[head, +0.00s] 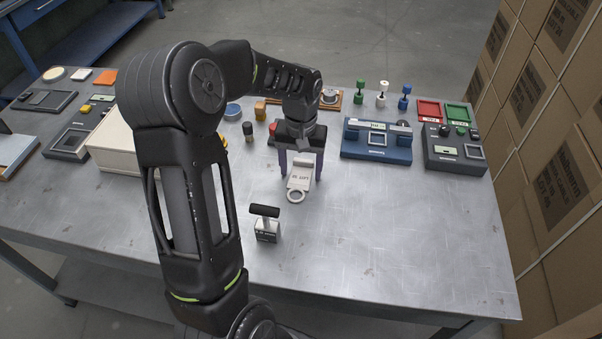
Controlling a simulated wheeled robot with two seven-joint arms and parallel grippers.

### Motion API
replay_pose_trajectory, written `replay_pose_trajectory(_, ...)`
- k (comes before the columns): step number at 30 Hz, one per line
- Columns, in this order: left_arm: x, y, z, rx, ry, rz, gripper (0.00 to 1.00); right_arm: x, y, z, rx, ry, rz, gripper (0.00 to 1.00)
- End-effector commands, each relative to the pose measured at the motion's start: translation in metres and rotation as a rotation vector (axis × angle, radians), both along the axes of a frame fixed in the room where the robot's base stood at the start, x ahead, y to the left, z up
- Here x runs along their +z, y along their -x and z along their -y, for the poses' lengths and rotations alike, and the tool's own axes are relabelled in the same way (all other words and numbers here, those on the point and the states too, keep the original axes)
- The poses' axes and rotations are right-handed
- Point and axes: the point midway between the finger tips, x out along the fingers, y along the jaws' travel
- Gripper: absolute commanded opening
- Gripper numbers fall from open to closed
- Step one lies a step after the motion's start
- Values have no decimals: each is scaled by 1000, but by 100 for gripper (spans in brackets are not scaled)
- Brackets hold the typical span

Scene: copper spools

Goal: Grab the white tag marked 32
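A white tag (302,178) with a ring at its near end lies in the middle of the table. It has dark lettering on it, too small to read for certain. My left gripper (301,171) is over the tag, pointing down, with its two purple fingers apart on either side of it. I see no clear grip on the tag. The far end of the tag is partly hidden under the gripper. My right gripper is not in view.
A small block with a black T-handle (266,227) stands just nearer and left of the tag. A blue fixture (377,149) and a dark grey box (453,163) stand to the right. A cream box (112,150) stands left, behind my arm. The table's (420,240) front right is clear.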

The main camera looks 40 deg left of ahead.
Motion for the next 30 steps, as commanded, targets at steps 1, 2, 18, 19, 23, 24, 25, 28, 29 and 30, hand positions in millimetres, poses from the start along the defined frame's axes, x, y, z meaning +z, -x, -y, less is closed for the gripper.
replay_pose_trajectory(1,0,0,0,0,0,0,62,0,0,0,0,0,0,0)
replay_pose_trajectory(2,0,0,0,0,0,0,60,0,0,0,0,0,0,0)
replay_pose_trajectory(18,0,0,0,0,0,0,16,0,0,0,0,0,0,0)
replay_pose_trajectory(19,0,0,0,0,0,0,13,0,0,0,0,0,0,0)
replay_pose_trajectory(23,0,0,0,0,0,0,11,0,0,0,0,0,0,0)
replay_pose_trajectory(24,0,0,0,0,0,0,11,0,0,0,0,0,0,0)
replay_pose_trajectory(25,0,0,0,0,0,0,11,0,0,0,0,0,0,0)
replay_pose_trajectory(28,2,0,0,0,0,1,11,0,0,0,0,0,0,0)
replay_pose_trajectory(29,3,0,0,0,0,1,11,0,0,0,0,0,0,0)
replay_pose_trajectory(30,5,-1,0,0,-1,2,11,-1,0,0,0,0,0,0)
